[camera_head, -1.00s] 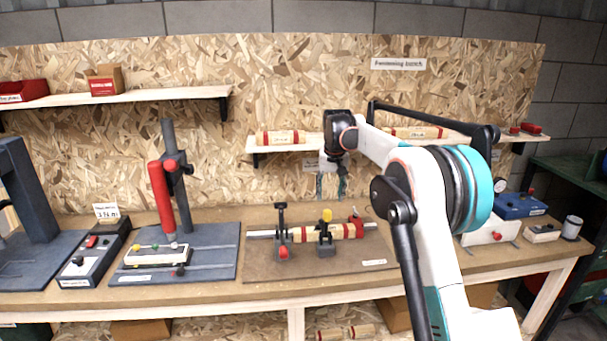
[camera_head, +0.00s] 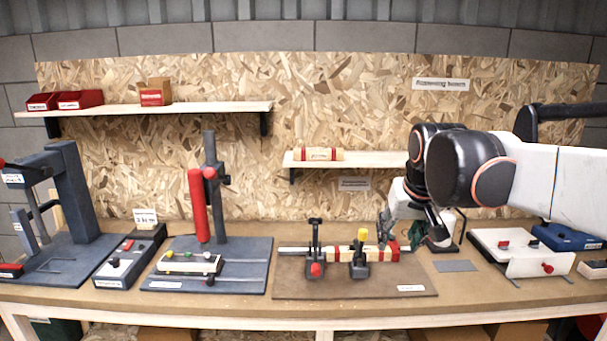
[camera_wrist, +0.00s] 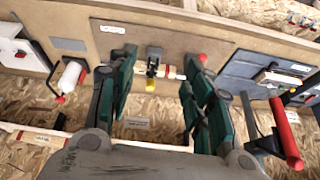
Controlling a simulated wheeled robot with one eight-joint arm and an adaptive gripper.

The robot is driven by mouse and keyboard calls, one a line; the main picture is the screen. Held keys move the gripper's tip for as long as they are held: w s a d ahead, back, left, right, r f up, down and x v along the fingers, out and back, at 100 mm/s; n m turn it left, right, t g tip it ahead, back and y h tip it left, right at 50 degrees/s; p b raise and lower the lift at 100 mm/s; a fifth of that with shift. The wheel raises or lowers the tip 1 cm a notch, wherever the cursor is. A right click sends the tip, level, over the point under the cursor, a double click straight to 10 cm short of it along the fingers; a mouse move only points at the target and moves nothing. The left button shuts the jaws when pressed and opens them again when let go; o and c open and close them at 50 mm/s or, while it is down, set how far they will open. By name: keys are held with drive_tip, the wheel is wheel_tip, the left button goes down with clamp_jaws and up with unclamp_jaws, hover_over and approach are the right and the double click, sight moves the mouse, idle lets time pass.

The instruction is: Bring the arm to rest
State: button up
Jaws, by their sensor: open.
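My gripper (camera_head: 401,234) is open, with nothing visible between its dark green fingers. In the head view it hangs low near the right end of a clamp fixture on the bench, in front of the back board. In the wrist view the two fingers of my gripper (camera_wrist: 160,80) stand well apart. The fixture's red-and-cream striped rod (camera_head: 381,252) lies under black toggle clamps; the yellow-tipped clamp (camera_wrist: 153,62) shows beyond the fingers. Whether the fingers touch the fixture cannot be told. My arm reaches in from the right edge.
A small shelf (camera_head: 366,160) with a striped roll (camera_head: 319,154) is behind my wrist. A white box (camera_head: 522,252) and a blue box (camera_head: 567,237) stand to the right. A red-handled press (camera_head: 198,205) stands left. A bare bench strip (camera_head: 470,292) lies in front.

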drive_tip(key=s+f+t+b, duration=0.1)
drive_tip(key=s+f, duration=0.5)
drive_tip(key=s, duration=0.5)
drive_tip(key=s+f+t+b, duration=0.1)
drive_tip(key=s+f, duration=0.6)
drive_tip(key=s, duration=0.3)
drive_tip(key=shift+s+f+n+b, duration=0.2)
drive_tip(key=shift+s+n+b, duration=0.1)
drive_tip(key=shift+s+n, duration=0.1)
